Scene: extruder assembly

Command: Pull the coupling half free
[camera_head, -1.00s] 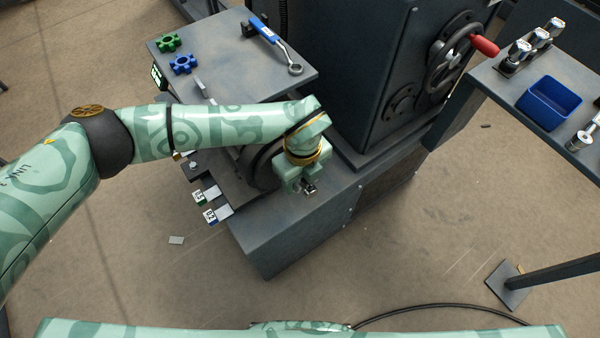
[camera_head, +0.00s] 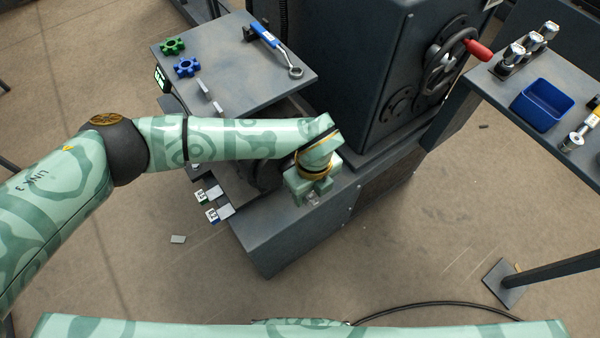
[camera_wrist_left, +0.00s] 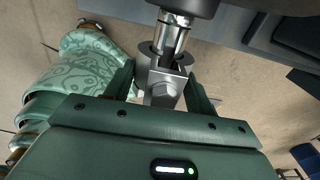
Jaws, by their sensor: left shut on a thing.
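My left gripper (camera_head: 312,200) is over the dark machine base in the head view, to the right of a dark round disc partly hidden by my arm. In the left wrist view my left gripper (camera_wrist_left: 162,92) has its two green fingers either side of a grey metal coupling half (camera_wrist_left: 164,88) with a hex bolt head on its near face. The gripper is shut on it. A shiny shaft end (camera_wrist_left: 173,35) and a dark cylinder (camera_wrist_left: 186,5) stand just beyond; I cannot tell whether the shaft still touches the coupling half. My right gripper is not in view.
A bench top (camera_head: 225,75) holds a green star-shaped piece (camera_head: 172,46), a blue one (camera_head: 187,67) and a blue-handled wrench (camera_head: 268,37). A tall dark machine with a red-handled wheel (camera_head: 450,62) stands behind my gripper. A blue bin (camera_head: 541,104) sits on the right table.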

